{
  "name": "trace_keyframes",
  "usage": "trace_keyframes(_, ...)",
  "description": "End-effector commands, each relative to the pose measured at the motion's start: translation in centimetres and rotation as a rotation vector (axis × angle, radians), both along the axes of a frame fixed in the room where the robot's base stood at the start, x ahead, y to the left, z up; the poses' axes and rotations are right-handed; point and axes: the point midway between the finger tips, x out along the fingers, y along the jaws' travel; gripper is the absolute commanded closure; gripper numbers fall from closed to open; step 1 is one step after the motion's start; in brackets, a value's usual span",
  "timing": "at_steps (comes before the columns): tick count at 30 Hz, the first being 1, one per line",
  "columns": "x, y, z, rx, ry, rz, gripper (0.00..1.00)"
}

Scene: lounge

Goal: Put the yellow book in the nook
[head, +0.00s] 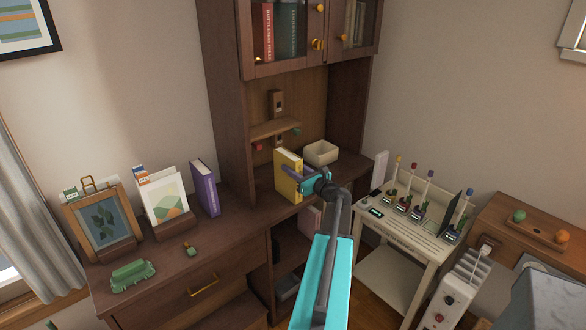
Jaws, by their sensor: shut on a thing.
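The yellow book (285,182) stands upright at the front of the nook (308,106), the open recess of the dark wooden hutch. My gripper (298,180) is shut on the book's right side; the fingers are partly hidden. I cannot tell whether the book's lower edge touches the desk surface.
A cream bowl (320,153) sits in the nook, close behind and right of the book. A small shelf (276,128) is on the nook's back wall. A purple book (205,188), a card holder (174,226) and a picture frame (104,222) stand on the desk to the left.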

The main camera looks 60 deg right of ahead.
Motion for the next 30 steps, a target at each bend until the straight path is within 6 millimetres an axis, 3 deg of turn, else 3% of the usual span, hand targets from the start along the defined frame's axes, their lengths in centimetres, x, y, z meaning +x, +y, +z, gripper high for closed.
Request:
trace_keyframes(9, -0.1, 0.0, -0.3, 0.000, -0.002, -0.001, 1.00)
trace_keyframes(10, -0.1, 0.0, -0.3, 0.000, 0.000, -0.001, 0.66)
trace_keyframes(13, -0.1, 0.0, -0.3, 0.000, 0.001, -0.001, 0.52)
trace_keyframes(26, -0.1, 0.0, 0.1, 0.000, 0.001, -0.001, 0.52)
trace_keyframes(30, -1.1, 0.3, -0.1, 0.000, 0.001, -0.003, 0.52)
